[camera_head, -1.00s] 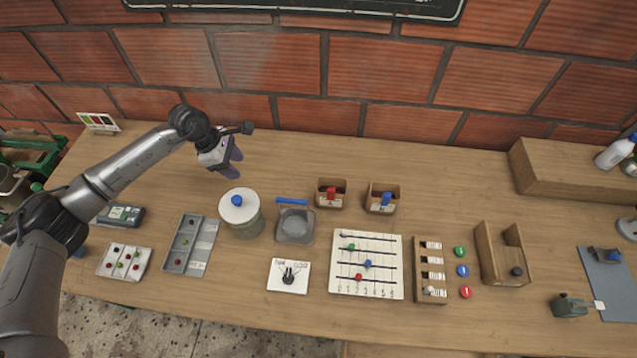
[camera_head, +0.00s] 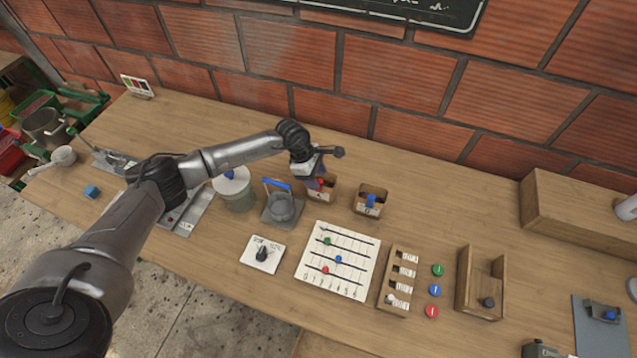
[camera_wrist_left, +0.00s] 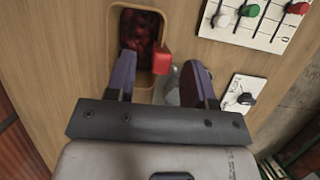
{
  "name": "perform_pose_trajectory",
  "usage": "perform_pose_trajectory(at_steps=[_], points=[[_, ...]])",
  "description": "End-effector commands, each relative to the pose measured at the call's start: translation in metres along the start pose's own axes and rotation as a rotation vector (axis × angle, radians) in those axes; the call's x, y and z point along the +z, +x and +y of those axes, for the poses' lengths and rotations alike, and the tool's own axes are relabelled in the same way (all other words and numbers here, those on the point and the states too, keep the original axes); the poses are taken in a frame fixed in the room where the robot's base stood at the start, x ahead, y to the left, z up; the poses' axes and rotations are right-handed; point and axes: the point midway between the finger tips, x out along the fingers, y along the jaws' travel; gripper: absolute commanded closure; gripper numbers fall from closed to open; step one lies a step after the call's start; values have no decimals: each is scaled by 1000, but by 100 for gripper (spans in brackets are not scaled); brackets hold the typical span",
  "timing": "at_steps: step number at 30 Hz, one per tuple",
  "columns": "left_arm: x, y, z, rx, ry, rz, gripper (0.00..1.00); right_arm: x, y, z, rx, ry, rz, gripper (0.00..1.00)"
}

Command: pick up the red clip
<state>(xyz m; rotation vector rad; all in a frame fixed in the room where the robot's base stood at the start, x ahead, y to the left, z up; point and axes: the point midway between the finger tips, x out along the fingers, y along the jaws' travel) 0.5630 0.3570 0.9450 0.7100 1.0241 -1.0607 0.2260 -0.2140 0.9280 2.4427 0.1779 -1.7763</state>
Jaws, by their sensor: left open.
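The red clip (camera_head: 321,184) sits on the rim of a small wooden box (camera_head: 322,196) at the back of the table. In the left wrist view the red clip (camera_wrist_left: 162,60) shows at the box's wall, just beyond and between the fingertips. My left gripper (camera_head: 313,181) is over this box and partly hides it. In the left wrist view my left gripper (camera_wrist_left: 162,74) is open, with its purple fingers on either side of the clip, not closed on it. The box (camera_wrist_left: 113,35) holds dark red contents. My right gripper is not in view.
A similar wooden box with a blue clip (camera_head: 370,201) stands to the right. A square glass container with a blue bar (camera_head: 283,207) and a white-lidded jar (camera_head: 235,193) stand to the left. A white slider board (camera_head: 338,262) lies in front.

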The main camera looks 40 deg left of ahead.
Motion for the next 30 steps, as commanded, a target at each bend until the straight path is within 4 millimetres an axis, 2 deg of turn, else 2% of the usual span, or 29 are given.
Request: perform_pose_trajectory(at_steps=[3, 9, 19, 30], points=[[1, 18, -1, -3, -1, -1, 51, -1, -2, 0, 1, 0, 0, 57], [0, 37, -1, -2, 0, 0, 51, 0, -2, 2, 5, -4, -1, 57], [0, 40, -1, 0, 0, 0, 52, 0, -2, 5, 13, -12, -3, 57], [0, 40, -1, 0, 0, 0, 87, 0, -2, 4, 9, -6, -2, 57]])
